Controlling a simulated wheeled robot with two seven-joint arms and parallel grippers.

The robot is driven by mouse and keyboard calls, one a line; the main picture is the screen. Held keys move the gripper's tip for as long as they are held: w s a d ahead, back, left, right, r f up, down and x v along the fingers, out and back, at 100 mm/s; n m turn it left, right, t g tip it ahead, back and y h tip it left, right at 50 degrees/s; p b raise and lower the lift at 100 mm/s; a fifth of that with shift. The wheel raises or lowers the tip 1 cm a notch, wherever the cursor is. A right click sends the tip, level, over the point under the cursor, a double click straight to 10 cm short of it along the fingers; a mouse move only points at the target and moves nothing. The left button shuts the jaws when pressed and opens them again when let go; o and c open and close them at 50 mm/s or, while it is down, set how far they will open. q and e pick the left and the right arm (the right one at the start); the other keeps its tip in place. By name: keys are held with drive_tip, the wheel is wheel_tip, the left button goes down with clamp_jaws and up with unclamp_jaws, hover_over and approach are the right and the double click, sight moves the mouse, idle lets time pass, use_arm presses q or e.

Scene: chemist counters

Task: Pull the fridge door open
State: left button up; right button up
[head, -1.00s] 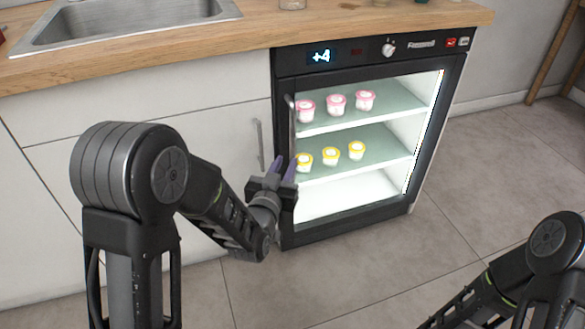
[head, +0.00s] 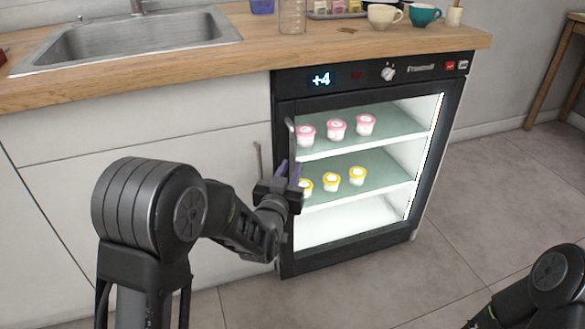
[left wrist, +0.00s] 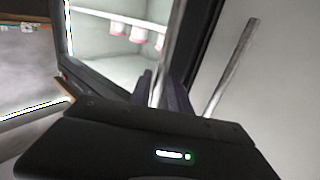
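The fridge (head: 375,85) stands under the counter. Its dark-framed glass door (head: 350,240) looks shut, and the lit inside shows through it. The door's upright bar handle (head: 290,135) is at the left edge. My left gripper (head: 289,172) is at the lower part of this handle. In the left wrist view the handle (left wrist: 172,45) runs down between the two purple fingers (left wrist: 160,92), which sit close on both sides of it and look shut on it. The exact contact is partly hidden. My right gripper is out of view; only part of that arm shows at the lower right.
A cabinet handle (head: 258,163) stands just left of the gripper on the white cabinet front (head: 130,155). Pink-lidded cups (head: 336,128) and yellow-lidded cups (head: 331,177) stand on the fridge shelves. The wooden counter (head: 260,45) carries cups and a sink (head: 130,42). The floor (head: 490,190) ahead is clear.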

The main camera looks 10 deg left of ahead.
use_arm(q)
drive_tip(key=shift+w, duration=1)
drive_tip(key=shift+c, duration=0.3)
clamp_jaws()
idle(0.4)
